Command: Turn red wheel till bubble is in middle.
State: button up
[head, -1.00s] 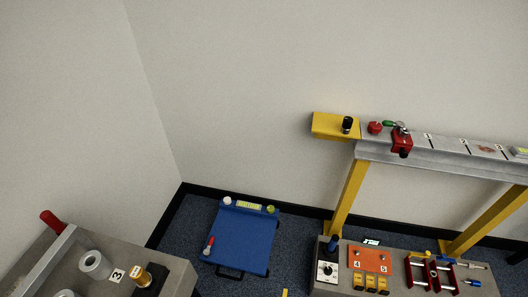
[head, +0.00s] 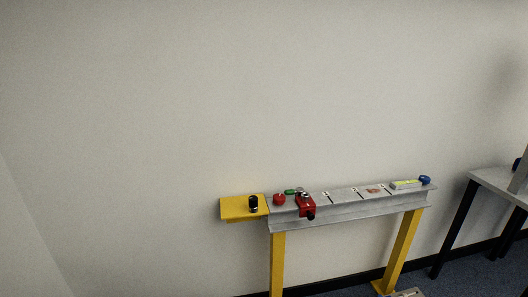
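A small round red knob (head: 279,199), which looks like the red wheel, sits near the left end of a grey steel beam (head: 345,212) in the head view. A level with a yellow-green vial (head: 405,184) lies on top near the beam's right end. It is too small to tell where the bubble is. My gripper is not in view, so nothing shows it near the knob or the level.
A yellow plate (head: 236,208) with a black knob (head: 253,204) juts from the beam's left end. A red clamp (head: 305,206) and a blue knob (head: 425,180) are on the beam. Yellow legs (head: 278,265) hold it. A grey table (head: 505,187) stands right.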

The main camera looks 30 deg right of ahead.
aim_at(279, 199)
jog(key=i+l, duration=0.1)
jog(key=i, duration=0.35)
jog(key=i+l, duration=0.1)
jog(key=i, duration=0.35)
